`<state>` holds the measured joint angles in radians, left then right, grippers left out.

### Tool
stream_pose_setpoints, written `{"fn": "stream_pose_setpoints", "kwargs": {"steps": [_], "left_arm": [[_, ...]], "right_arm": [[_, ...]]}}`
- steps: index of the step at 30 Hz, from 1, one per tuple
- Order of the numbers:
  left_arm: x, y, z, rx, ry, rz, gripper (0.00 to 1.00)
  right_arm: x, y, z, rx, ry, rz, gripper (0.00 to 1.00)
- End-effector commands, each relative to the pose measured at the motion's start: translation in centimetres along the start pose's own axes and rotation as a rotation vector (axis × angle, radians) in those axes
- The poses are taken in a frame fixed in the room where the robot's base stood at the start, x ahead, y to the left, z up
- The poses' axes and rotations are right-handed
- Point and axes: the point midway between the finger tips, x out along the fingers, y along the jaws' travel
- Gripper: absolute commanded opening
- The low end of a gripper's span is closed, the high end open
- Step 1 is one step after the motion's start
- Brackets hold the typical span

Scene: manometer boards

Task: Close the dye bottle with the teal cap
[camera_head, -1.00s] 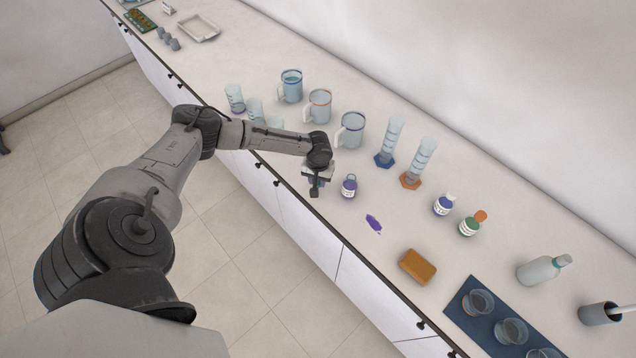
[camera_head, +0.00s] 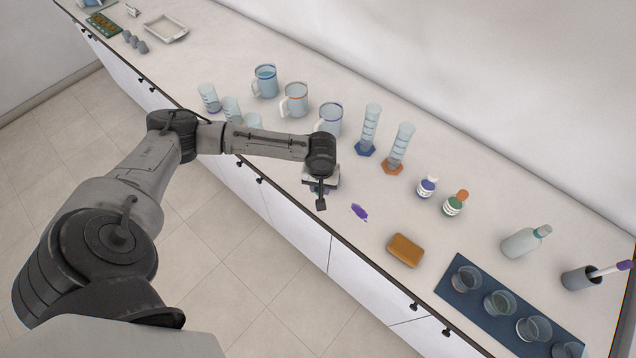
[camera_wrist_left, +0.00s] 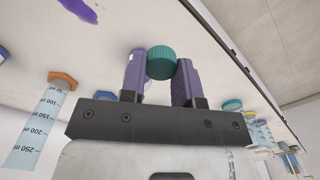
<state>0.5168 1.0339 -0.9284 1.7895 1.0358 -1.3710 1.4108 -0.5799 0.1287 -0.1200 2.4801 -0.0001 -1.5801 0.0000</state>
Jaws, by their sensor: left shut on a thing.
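My left gripper (camera_head: 320,190) is above the bench near its front edge. In the left wrist view, my left gripper (camera_wrist_left: 160,72) is shut on the round, ribbed teal cap (camera_wrist_left: 161,62), which sits between the fingertips. The dye bottle stood just right of the gripper a second ago; in the head view it is now hidden behind the gripper and wrist. In the wrist view I cannot tell the bottle apart from the purple-grey fingers, nor whether the cap touches it. My right gripper is not in view.
A purple spill (camera_head: 359,212) and a brown sponge (camera_head: 405,250) lie to the right. Two cylinders (camera_head: 396,150), two small bottles (camera_head: 427,186) and several mugs (camera_head: 328,119) stand behind. A blue mat (camera_head: 450,286) with glass dishes is at the lower right.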

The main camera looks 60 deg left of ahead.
Motion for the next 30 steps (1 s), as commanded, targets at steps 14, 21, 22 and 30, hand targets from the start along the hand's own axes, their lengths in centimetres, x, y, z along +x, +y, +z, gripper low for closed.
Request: {"fn": "stream_pose_setpoints", "kwargs": {"steps": [14,21,22,30], "left_arm": [[-0.9,1.2,0.1,0.022,0.002,0.004,0.08],[-6.7,7.4,1.4,0.183,0.008,0.010,0.08],[-7.8,8.3,1.6,0.212,0.009,0.010,0.08],[-17.2,14.3,4.6,0.491,0.009,0.003,0.08]], "right_arm": [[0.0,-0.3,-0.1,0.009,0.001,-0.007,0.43],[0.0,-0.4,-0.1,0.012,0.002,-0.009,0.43],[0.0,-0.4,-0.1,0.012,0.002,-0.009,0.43],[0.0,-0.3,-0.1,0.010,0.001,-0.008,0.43]]}}
